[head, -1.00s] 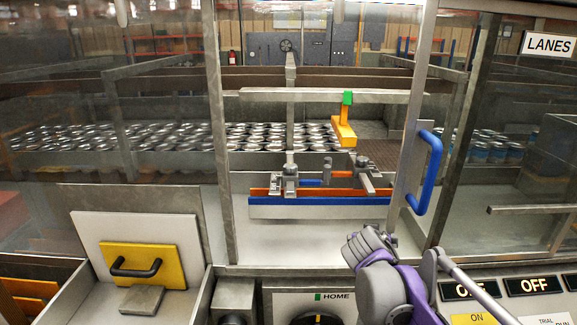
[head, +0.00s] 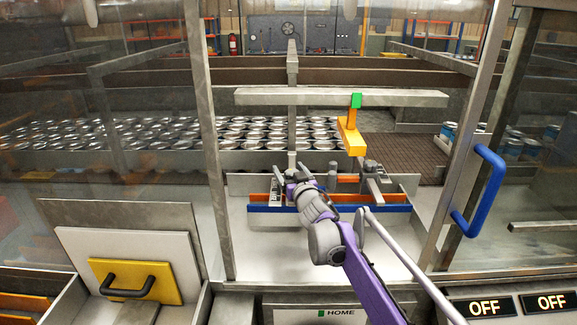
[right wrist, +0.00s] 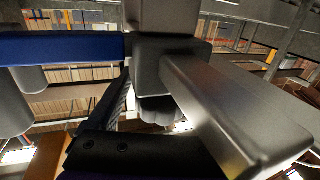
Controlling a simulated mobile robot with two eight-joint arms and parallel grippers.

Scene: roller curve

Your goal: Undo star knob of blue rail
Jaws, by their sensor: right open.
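The blue rail (head: 390,208) lies low across the opening in front of an orange rail (head: 395,198). My right gripper (head: 291,188) is open at the rail's left end, in front of the left metal clamp (head: 277,173), and hides part of it. In the right wrist view the blue rail (right wrist: 60,48) runs into a grey block (right wrist: 172,45) with a metal bar (right wrist: 240,115). A dark, ribbed, rounded shape (right wrist: 160,110), perhaps the star knob, shows under the block beside a black finger. I cannot tell whether they touch. My left gripper is out of view.
A blue door handle (head: 487,190) stands to the right, and metal frame posts border the opening. An orange block (head: 351,138) hangs from a crossbar (head: 420,98) above the rails. Many cans (head: 120,135) stand behind. A second clamp (head: 371,175) is at the right.

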